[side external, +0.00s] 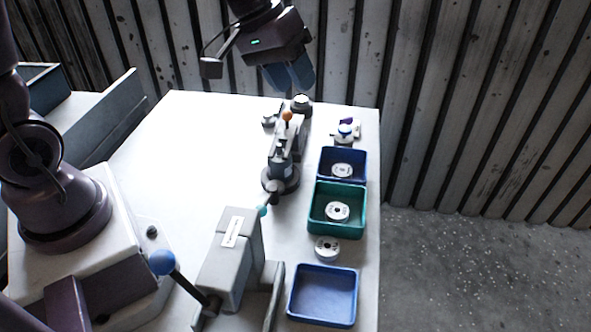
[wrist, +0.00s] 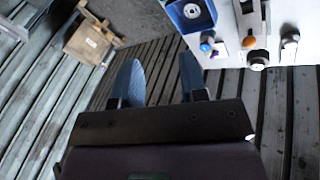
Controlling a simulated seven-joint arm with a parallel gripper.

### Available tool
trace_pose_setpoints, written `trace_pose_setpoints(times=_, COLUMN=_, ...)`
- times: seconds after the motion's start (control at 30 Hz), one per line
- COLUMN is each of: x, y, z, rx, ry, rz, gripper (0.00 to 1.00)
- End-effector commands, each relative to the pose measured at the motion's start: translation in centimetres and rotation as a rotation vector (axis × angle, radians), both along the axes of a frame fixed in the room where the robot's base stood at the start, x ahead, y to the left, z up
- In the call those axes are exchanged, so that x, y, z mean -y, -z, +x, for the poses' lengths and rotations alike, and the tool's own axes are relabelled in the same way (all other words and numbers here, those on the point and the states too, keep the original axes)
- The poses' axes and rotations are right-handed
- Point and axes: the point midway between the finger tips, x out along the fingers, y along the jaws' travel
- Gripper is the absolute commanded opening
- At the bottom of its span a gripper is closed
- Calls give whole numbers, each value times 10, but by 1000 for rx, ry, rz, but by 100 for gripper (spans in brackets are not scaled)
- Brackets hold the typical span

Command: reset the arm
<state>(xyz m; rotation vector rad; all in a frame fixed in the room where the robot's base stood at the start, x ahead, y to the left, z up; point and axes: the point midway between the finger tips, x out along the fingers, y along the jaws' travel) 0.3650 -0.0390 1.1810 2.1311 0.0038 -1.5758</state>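My gripper (side external: 290,76) is at the top of the side view, raised above the far end of the white table (side external: 190,135). In the wrist view my gripper's two blue fingers (wrist: 160,80) stand apart with a clear gap and nothing between them. The fingers point past the table edge toward the slatted wall. No object touches the gripper.
A grey block device (side external: 229,262) with a blue-ball lever (side external: 162,262) stands in front.

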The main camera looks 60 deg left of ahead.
Motion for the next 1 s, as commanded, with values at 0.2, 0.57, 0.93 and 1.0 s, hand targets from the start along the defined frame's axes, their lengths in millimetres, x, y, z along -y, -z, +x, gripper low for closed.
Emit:
trace_pose_setpoints(times=0.2, x=-31, y=-28, z=-100, rx=-52, ry=176, rz=286, gripper=39)
trace_pose_setpoints(times=0.57, x=-47, y=-65, z=-167, rx=140, ry=231, rz=420, gripper=39)
trace_pose_setpoints(times=0.93, x=-39, y=-74, z=-168, rx=190, ry=256, rz=420, gripper=39)
trace_pose_setpoints(times=1.0, x=-39, y=-74, z=-168, rx=190, ry=256, rz=420, gripper=39)
